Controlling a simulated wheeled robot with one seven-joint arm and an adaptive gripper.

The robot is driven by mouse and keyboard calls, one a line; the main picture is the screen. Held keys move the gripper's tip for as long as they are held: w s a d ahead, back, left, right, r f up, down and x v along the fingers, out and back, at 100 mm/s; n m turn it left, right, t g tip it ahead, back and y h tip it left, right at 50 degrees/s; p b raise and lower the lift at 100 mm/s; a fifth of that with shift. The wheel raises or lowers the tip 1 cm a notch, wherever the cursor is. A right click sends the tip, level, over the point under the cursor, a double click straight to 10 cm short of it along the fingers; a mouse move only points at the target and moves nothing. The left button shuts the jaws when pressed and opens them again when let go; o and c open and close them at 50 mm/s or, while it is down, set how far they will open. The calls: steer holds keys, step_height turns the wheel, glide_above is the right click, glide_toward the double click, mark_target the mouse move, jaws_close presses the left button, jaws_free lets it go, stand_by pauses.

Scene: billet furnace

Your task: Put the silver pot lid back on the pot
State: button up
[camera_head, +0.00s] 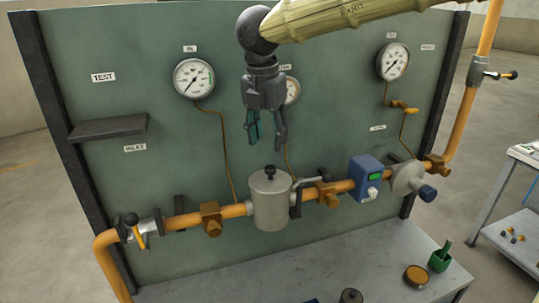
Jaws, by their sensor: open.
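A silver pot (270,211) sits in the orange pipe line in front of the green panel, upright. A silver lid (257,182) with a black knob appears to rest on top of it; I cannot tell how well it is seated. My gripper (268,143) hangs above the pot with its fingers pointing down. It is open and empty, apart from the knob, with a visible gap below the fingertips.
Pipe valves and a blue meter box (366,178) flank the pot. Gauges (194,78) and a dark shelf (108,127) are on the panel. The bench (200,288) holds a small knobbed object (350,296), a round brown-topped item (416,276) and a green cup (439,262).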

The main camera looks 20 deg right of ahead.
step_height(320, 180, up, 3)
steer(key=shift+s+a+f, duration=0.1)
steer(key=shift+s+a, duration=0.05)
stand_by(1.3)
